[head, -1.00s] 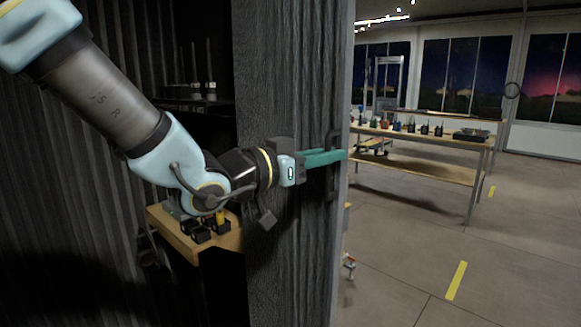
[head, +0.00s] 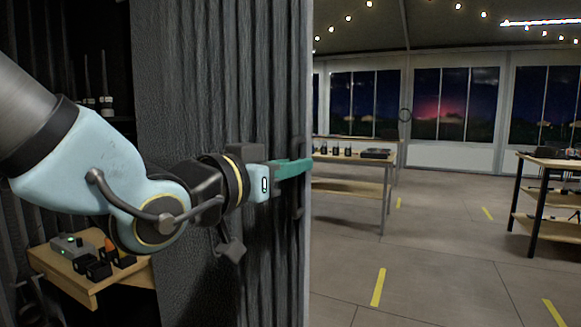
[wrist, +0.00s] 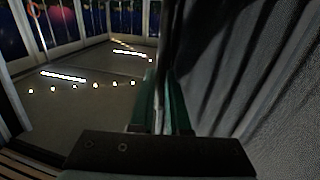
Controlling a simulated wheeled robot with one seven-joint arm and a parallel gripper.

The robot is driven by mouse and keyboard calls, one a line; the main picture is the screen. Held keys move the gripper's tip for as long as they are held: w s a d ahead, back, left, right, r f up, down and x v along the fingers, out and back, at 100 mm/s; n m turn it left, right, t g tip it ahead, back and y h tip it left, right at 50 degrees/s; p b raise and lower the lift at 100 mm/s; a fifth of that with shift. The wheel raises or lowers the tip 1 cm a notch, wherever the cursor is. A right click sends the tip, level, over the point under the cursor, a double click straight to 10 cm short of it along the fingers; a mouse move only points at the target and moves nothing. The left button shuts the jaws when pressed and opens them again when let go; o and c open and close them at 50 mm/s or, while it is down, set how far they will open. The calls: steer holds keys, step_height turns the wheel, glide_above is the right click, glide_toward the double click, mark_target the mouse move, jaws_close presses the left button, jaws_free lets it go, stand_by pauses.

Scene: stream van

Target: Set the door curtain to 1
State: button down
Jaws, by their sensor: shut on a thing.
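The door curtain (head: 222,90) is a dark grey, ribbed panel that hangs in the middle of the head view. A dark handle (head: 299,190) runs upright along its right edge. My gripper (head: 296,168) has teal fingers and is shut on the curtain's edge at the handle. In the wrist view, the fingers (wrist: 162,108) lie on both sides of a thin upright edge, with the curtain (wrist: 250,65) to the right. The exact contact at the fingertips is partly hidden.
A wooden shelf (head: 63,277) with small devices stands at the lower left, behind my arm. Right of the curtain is open floor (head: 440,260) with yellow strips. A table (head: 345,185) stands beyond, and another table (head: 548,165) is at the far right.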

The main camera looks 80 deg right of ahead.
steer(key=c, duration=0.9)
jaws_free()
steer(key=shift+w, duration=0.1)
steer(key=v, duration=1)
steer(key=shift+w+a+b, duration=0.1)
steer(key=shift+a+b, duration=0.25)
